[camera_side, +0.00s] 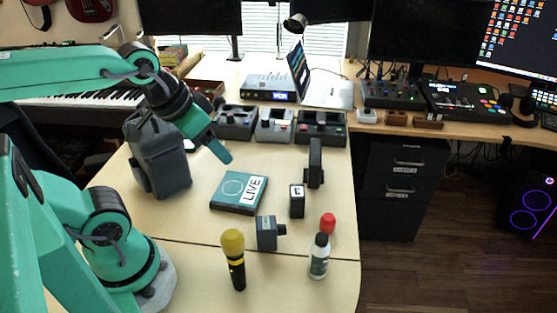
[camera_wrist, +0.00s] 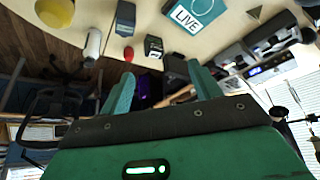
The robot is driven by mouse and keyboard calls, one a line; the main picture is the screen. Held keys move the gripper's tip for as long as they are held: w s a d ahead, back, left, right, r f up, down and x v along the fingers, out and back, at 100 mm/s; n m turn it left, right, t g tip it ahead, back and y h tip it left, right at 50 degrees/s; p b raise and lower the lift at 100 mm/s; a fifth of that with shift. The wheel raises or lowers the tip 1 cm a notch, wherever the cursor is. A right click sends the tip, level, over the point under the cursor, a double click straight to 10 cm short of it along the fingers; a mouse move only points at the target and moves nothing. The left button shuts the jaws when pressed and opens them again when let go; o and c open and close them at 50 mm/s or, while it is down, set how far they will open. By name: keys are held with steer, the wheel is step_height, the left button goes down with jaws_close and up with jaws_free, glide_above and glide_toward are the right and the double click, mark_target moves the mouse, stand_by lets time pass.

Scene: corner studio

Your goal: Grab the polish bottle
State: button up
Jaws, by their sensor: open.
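The polish bottle (camera_side: 319,258) appears to be the small upright bottle with a dark cap and a pale and dark green body near the front right of the table. It also shows as a pale bottle at the upper left of the wrist view (camera_wrist: 93,44). My gripper (camera_side: 221,151) is in the air over the table, left of and behind the bottle, well apart from it. In the wrist view its two green fingers (camera_wrist: 161,88) are spread with nothing between them.
A red-topped object (camera_side: 327,223) stands close behind the bottle. A yellow-headed microphone (camera_side: 235,262) and a dark block (camera_side: 267,233) stand to its left. A block marked C (camera_side: 297,200), a dark upright piece (camera_side: 315,163) and a LIVE box (camera_side: 238,192) lie farther back.

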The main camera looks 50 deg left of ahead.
steer(key=n+g, duration=0.5)
steer(key=g, duration=0.1)
glide_above(322, 237)
steer(key=f, duration=1)
steer(key=shift+w+a, duration=0.15)
steer(key=shift+a, duration=0.2)
steer(key=shift+d+f, duration=0.35)
steer(key=shift+f, duration=3.8)
steer(key=c, duration=1.1)
steer(key=shift+r, duration=0.15)
steer(key=shift+c, duration=0.2)
